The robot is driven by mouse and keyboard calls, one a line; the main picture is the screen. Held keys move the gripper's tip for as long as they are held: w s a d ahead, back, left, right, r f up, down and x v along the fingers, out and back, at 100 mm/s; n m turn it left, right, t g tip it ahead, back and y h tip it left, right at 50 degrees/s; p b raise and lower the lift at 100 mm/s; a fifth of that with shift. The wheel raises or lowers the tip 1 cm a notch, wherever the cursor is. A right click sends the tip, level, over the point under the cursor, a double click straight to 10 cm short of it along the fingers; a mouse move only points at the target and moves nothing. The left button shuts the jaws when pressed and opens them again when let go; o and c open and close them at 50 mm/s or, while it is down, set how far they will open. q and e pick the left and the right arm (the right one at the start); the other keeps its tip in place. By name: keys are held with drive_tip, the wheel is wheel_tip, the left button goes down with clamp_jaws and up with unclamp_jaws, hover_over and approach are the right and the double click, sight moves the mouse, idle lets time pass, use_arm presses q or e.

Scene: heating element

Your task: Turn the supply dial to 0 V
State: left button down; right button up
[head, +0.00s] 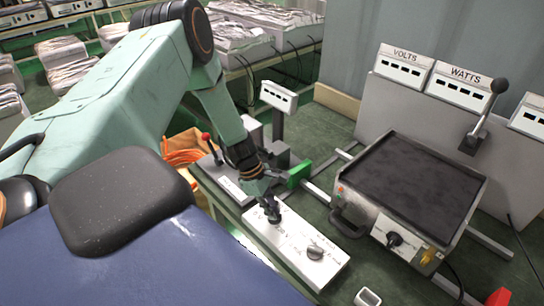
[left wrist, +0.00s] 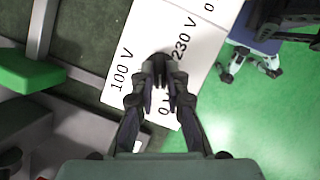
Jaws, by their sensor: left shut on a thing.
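The supply dial (left wrist: 161,58) is a dark knob on a white panel. In the left wrist view the markings 100 V, 230 V and a partly covered 0 stand around it. My left gripper (left wrist: 160,82) is shut on the dial, its fingers on both sides. In the head view my left gripper (head: 271,210) points down at the white panel (head: 285,240), and it mostly hides the dial there. The dial's exact pointer direction is hidden by the fingers. My right gripper is in neither view.
A second knob (head: 315,251) sits on the same panel, to the right. A heating plate box (head: 410,185) with its own front knob stands further right. VOLTS (head: 403,65) and WATTS (head: 459,85) meters stand behind. A green block (head: 299,174) is close behind the gripper.

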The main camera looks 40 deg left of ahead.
use_arm(q)
drive_tip(key=shift+s+d+f+n+t, duration=0.1)
drive_tip(key=shift+s+n+t, duration=0.1)
drive_tip(key=shift+n, duration=0.35)
drive_tip(key=shift+s+d+f+n+t, duration=0.1)
drive_tip(key=shift+n+t, duration=0.1)
drive_tip(key=shift+n, duration=0.35)
drive_tip(key=c, duration=1.4)
unclamp_jaws()
drive_tip(key=shift+w+a+r, duration=0.1)
drive_tip(key=shift+w, duration=0.05)
drive_tip(key=shift+o, duration=0.2)
drive_tip(key=shift+r, duration=0.1)
drive_tip(key=v, duration=1.2)
